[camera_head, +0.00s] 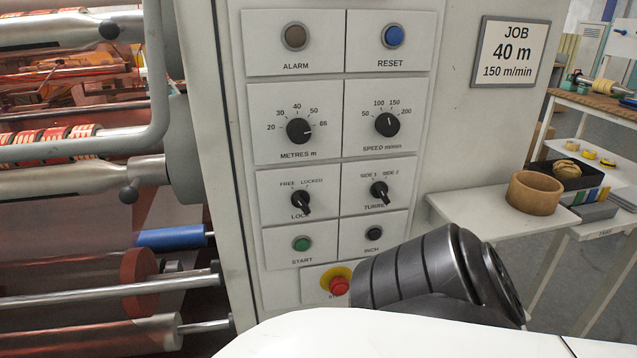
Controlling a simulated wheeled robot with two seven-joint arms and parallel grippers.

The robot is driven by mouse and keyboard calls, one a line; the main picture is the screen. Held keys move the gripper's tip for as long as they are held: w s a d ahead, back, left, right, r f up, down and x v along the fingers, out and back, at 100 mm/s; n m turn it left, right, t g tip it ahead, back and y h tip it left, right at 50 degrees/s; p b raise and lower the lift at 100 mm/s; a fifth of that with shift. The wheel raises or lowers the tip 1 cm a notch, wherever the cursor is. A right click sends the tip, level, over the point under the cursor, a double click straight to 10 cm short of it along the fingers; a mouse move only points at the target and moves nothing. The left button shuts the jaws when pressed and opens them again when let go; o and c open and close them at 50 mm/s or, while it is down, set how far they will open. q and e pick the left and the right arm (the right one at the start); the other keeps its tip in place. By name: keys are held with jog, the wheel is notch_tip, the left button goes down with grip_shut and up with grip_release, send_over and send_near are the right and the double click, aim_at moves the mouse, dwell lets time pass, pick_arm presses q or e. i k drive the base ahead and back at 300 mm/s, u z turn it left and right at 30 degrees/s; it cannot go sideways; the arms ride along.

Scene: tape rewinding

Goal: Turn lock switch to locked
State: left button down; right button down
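The lock switch (300,203) is a black knob on a white panel, below the words FREE and LOCKED. Its grip is tilted, with the upper end leaning left toward FREE; the exact pointer mark is too small to read. Nothing touches the switch. Neither of my grippers is in view. A white and black part of my own arm crosses the bottom, in front of the panel's lower right corner.
Beside the switch is the turret knob (379,192). Below are the green start button (302,244), black inch button (374,233) and red stop button (339,286). Metal rollers (110,296) fill the left. A shelf with a brown ring (534,193) stands right.

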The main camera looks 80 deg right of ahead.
aim_at(300, 199)
jog(key=z, duration=1.35)
jog(key=k, duration=0.2)
jog(key=z, duration=0.8)
